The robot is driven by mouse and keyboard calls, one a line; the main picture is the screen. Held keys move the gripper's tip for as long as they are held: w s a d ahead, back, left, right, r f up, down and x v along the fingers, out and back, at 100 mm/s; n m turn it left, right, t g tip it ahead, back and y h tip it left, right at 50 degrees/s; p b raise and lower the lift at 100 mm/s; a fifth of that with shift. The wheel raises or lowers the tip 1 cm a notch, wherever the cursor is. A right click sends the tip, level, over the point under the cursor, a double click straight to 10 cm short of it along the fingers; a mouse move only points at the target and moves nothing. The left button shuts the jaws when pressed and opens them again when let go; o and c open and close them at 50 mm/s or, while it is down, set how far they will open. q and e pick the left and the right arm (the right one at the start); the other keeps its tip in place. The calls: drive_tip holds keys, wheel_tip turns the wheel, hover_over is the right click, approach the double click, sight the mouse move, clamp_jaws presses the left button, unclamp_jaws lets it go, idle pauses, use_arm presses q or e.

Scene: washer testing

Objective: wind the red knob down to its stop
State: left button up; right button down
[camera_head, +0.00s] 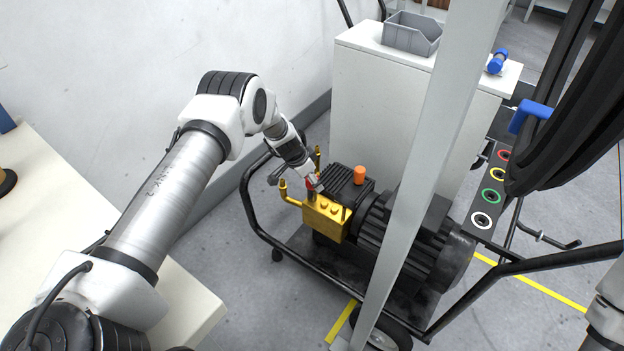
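The red knob (310,182) sits on the yellow brass pump head (325,222) of the pressure washer, at the centre of the head view. Only a small part of the knob shows, because my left gripper (306,186) is right at it. My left arm reaches in from the left and points down at the knob. The fingers are small and partly hidden, so I cannot tell whether they grip the knob. A part of my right arm shows at the lower right edge; its gripper is out of view.
The washer has a black motor (425,250), an orange cap (360,174) and a black tube frame around it. A pale upright post (425,170) crosses in front. A white cabinet (375,110) with a grey bin (411,34) stands behind. A cream table (60,220) is at left.

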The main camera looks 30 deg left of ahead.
use_arm(q)
drive_tip(key=c, duration=0.7)
drive_tip(key=shift+c, duration=0.2)
